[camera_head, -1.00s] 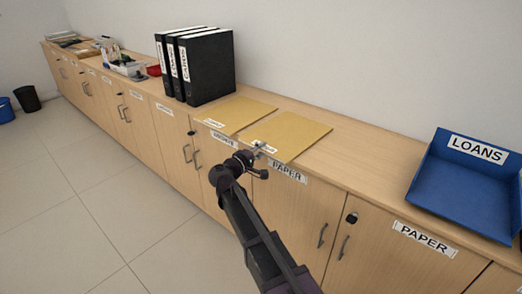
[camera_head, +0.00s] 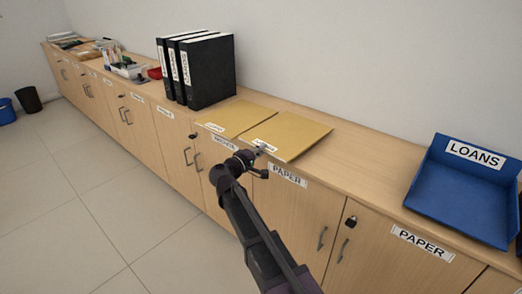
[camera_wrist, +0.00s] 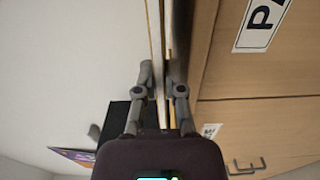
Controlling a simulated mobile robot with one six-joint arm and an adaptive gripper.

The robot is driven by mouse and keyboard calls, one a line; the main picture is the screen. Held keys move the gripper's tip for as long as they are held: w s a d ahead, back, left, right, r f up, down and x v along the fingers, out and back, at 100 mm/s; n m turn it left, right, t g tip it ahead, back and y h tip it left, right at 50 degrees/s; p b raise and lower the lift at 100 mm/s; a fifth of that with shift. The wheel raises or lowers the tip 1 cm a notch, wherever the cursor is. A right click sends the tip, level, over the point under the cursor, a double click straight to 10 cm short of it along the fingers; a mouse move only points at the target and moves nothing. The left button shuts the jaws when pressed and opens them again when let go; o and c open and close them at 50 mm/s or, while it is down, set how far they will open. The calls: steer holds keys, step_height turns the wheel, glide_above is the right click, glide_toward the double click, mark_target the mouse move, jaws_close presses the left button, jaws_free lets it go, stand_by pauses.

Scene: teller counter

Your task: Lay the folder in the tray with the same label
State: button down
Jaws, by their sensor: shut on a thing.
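Two tan folders are at the counter's front edge in the head view, a left folder (camera_head: 236,117) and a right folder (camera_head: 292,134). Each has a small white label at its front, too small to read surely. My gripper (camera_head: 259,150) is shut on the front edge of the right folder, by its label. In the wrist view my gripper (camera_wrist: 158,78) has its fingers on either side of the folder, seen edge-on as a thin strip. The blue tray (camera_head: 455,205), labelled LOANS, stands empty at the right.
Black binders (camera_head: 208,70) stand upright behind and left of the folders. The counter (camera_head: 365,165) is clear between the right folder and the blue tray. Cabinet doors with handles and PAPER labels (camera_head: 423,243) are below. A dark object shows partly at the right edge.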

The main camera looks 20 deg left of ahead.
steer(key=shift+s+r, duration=0.1)
steer(key=shift+r, duration=0.25)
steer(key=s+a+r+p, duration=0.2)
steer(key=s, duration=0.4)
steer(key=s+a+r+p, duration=0.3)
steer(key=s, duration=0.3)
steer(key=shift+s+a, duration=0.15)
steer(key=shift+s, duration=0.25)
stand_by(0.5)
step_height(320, 180, up, 27)
steer(key=p, duration=2.6)
steer(key=shift+f+p, duration=0.2)
steer(key=shift+p, duration=0.2)
steer(key=shift+a, duration=0.15)
